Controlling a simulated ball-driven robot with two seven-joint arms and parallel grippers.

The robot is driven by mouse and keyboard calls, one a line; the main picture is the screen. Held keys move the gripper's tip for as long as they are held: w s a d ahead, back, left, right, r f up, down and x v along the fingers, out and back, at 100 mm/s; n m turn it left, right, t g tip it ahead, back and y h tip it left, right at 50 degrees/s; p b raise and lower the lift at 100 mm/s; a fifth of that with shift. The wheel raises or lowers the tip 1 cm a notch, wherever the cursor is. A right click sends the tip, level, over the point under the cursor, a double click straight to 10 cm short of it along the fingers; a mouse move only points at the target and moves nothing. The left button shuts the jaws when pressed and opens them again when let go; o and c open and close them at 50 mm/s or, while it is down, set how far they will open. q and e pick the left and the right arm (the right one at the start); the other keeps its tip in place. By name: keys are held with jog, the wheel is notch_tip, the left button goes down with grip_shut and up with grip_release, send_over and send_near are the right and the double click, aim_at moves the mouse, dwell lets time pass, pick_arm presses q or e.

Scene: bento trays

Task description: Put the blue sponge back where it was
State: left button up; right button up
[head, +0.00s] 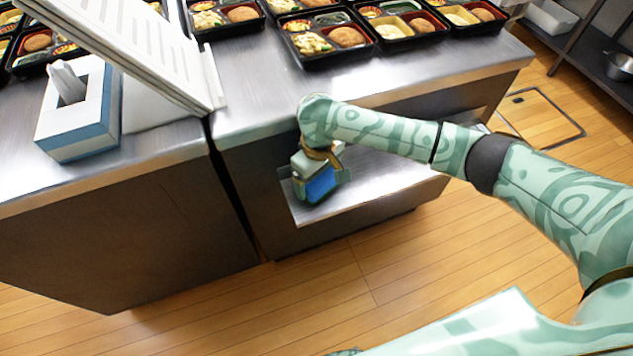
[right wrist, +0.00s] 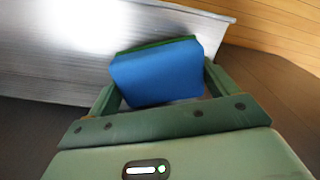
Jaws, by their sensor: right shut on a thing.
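The blue sponge (right wrist: 158,74) is a blue block with a green layer along its far side in the right wrist view. My right gripper (right wrist: 160,88) is shut on it, one finger on each side. In the head view the sponge (head: 320,184) shows blue below my right gripper (head: 322,183). Both are in front of the lower steel shelf (head: 385,180) of the counter. I cannot tell whether the sponge touches the shelf. My left gripper is not in view.
The steel counter top (head: 255,95) lies above the shelf. It bears several bento trays (head: 318,60), a tissue box (head: 80,118) and a white slatted panel (head: 135,45). A dark gap splits the counters. Wooden floor (head: 330,285) is clear in front.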

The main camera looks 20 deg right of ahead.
notch_tip(320, 180, down, 2)
jog(key=shift+f+b, duration=0.15)
jog(key=shift+b, duration=0.15)
jog(key=shift+r, duration=0.25)
jog(key=o, duration=0.9)
jog(key=shift+f, duration=0.2)
jog(key=shift+c, duration=0.2)
jog(key=shift+r, duration=0.3)
notch_tip(320, 180, up, 12)
jog(key=p, duration=0.7)
jog(key=shift+p, duration=0.4)
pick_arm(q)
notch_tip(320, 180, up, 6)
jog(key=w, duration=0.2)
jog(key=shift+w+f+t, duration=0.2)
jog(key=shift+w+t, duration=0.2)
pick_arm(e)
jog(key=shift+f, duration=0.1)
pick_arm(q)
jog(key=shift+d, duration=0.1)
